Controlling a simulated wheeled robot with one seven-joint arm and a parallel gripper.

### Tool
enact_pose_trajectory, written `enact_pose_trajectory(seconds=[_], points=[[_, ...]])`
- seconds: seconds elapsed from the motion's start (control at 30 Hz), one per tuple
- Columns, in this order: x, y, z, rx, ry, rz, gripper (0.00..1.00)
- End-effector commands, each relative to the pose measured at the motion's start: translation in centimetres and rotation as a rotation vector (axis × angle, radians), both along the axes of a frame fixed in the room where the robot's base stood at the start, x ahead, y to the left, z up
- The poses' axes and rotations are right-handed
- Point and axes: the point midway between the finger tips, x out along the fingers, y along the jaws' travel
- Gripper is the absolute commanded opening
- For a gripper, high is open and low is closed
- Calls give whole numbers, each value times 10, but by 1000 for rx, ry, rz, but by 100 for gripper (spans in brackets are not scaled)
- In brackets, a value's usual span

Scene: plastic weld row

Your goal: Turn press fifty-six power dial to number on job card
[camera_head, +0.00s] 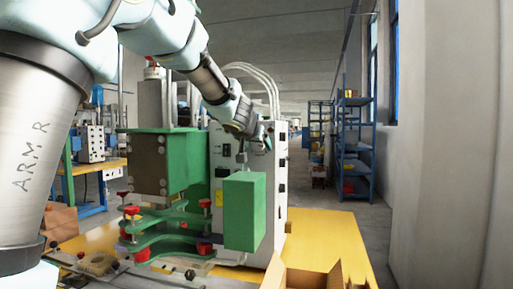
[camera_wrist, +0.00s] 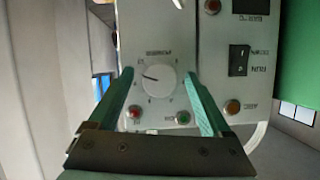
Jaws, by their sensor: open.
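The power dial (camera_wrist: 161,83) is a round white knob on a pale panel in the wrist view. Its dark pointer mark is toward the picture's left; the scale figures are too small to read. My gripper (camera_wrist: 158,75) is open, with one green finger on each side of the dial. I cannot tell whether either finger touches it. In the head view my gripper (camera_head: 264,140) is at the upper front of the white press cabinet (camera_head: 278,185), and the dial is hidden there. I cannot make out a job card for certain.
Red (camera_wrist: 134,112) and green (camera_wrist: 183,116) buttons sit close below the dial, with a black rocker switch (camera_wrist: 239,60) to the right. A green box (camera_head: 244,211) projects from the press. An open cardboard box (camera_head: 305,278) stands on the yellow table (camera_head: 325,232).

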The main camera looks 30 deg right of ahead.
Motion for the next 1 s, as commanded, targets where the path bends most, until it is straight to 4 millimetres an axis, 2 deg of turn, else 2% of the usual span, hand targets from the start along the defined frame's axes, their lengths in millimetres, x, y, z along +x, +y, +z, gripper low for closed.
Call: enact_pose_trajectory(seconds=[0.3, 1.0], points=[[1, -1, 0, 1, -1, 0, 80], [1, -1, -1, 0, 0, 0, 2]])
